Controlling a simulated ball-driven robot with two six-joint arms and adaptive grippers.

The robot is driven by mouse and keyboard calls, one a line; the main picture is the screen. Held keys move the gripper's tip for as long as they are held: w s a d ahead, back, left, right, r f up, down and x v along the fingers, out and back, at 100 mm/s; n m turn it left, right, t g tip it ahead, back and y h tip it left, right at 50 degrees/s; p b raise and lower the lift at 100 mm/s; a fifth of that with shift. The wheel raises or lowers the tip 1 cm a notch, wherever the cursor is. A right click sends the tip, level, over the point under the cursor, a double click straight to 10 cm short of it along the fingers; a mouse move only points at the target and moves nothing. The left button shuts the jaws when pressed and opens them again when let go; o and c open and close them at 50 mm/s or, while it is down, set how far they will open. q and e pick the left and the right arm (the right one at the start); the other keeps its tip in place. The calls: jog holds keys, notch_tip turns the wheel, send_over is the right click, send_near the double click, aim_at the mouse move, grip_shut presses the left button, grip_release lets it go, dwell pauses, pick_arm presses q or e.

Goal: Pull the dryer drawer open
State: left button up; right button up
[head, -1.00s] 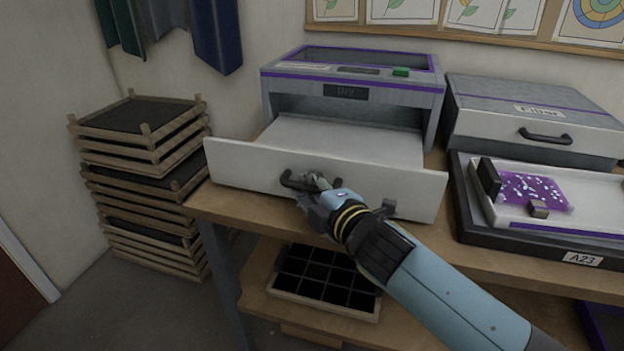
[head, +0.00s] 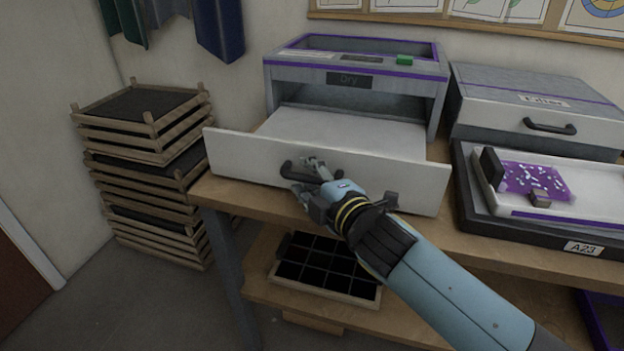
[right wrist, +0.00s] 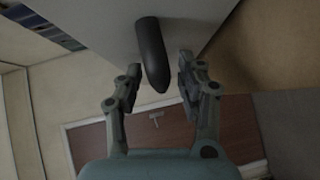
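The dryer (head: 350,68), a grey box with purple trim and a "Dry" label, stands on the wooden bench. Its white drawer (head: 250,160) is pulled well out, with its flat inside surface bare. The dark handle (head: 303,174) is on the drawer front. My right gripper (head: 308,178) is at the handle in the head view. In the right wrist view, the handle (right wrist: 150,55) sits between the two spread fingers, with gaps on both sides, so the gripper is open around it. My left gripper is not in view.
A grey box with a handle (head: 550,127) stands right of the dryer. In front of it, a black tray labelled A23 (head: 470,215) holds a white tray with a purple sheet (head: 522,180). Stacked wooden frames (head: 145,125) stand left. A compartment tray (head: 325,268) is on the lower shelf.

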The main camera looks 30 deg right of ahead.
jog(key=s+r, duration=0.1)
jog(key=s, duration=1)
jog(key=shift+s+a+r, duration=0.4)
jog(key=s+d+f+m+g, duration=0.1)
jog(key=s+f+m+g, duration=0.3)
jog(key=f, duration=1)
jog(key=s+d+f+m+g, duration=0.1)
jog(key=s+f+m+g, duration=0.35)
jog(key=f, duration=1.05)
jog(key=s+d+f+m+g, duration=0.1)
jog(key=s+f+m+g, duration=0.1)
jog(key=s+f, duration=0.3)
jog(key=s+f+m+g+b, duration=0.1)
jog(key=s+f, duration=0.5)
jog(key=s, duration=0.7)
jog(key=s+d+f+m+g, duration=0.1)
jog(key=s+f+m+g, duration=0.3)
jog(key=s, duration=0.5)
notch_tip(320, 180, down, 2)
jog(key=shift+s+d+f, duration=0.2)
jog(key=shift+d+f, duration=0.05)
jog(key=shift+d, duration=0.05)
